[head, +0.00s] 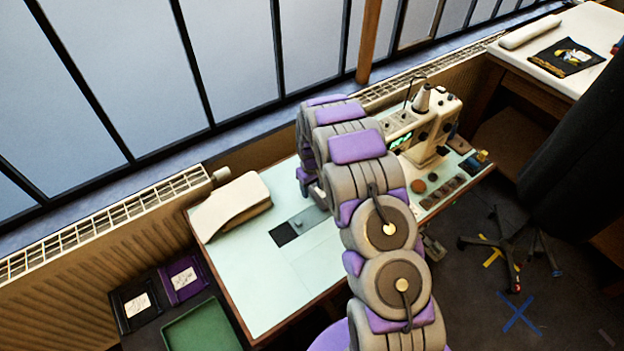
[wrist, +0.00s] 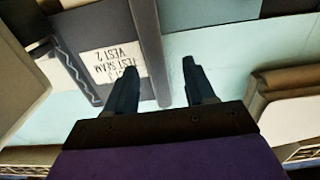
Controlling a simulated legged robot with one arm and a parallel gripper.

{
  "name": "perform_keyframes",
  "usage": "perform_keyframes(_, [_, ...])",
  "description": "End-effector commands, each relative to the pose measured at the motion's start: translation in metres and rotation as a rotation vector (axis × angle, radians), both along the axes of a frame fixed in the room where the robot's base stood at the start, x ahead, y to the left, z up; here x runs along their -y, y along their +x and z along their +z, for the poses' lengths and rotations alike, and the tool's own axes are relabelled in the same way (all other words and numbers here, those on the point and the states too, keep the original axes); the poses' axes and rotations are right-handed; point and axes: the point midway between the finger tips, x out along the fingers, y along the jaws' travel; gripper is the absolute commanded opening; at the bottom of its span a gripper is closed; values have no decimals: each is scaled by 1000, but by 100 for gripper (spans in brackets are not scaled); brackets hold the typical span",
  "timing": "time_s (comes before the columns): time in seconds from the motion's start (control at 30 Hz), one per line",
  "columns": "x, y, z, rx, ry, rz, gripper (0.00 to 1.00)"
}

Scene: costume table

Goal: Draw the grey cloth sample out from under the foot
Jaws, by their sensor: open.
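The grey cloth sample (wrist: 88,48) shows in the wrist view at upper left, with a wavy seam and a white label reading "TEST SEAM VEST 2", upside down. A darker grey strip runs along its right side. My gripper (wrist: 159,66) is open and empty. Its left finger overlaps the label's edge and its right finger is over the pale table; the strip's end shows between them. I cannot tell the height gap. The sewing machine (head: 432,128) stands at the table's right in the head view. Its foot is not discernible, and my arm hides my gripper there.
The pale table (head: 262,290) is clear at its front left. A radiator (head: 120,225) runs behind. A green tray (head: 203,325) is at lower left.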

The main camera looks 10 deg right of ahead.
Motion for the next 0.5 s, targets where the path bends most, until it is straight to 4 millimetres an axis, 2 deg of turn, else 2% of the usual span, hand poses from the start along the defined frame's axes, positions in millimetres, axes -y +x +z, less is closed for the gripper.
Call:
perform_keyframes(0.03, [1,-1,-9,-2,1,-1,54])
perform_keyframes(0.13, [2,-1,-17,-1,3,-1,54])
perform_keyframes(0.47, [0,0,-19,0,-1,-1,54])
perform_keyframes(0.5, [-1,0,-19,0,-1,-1,50])
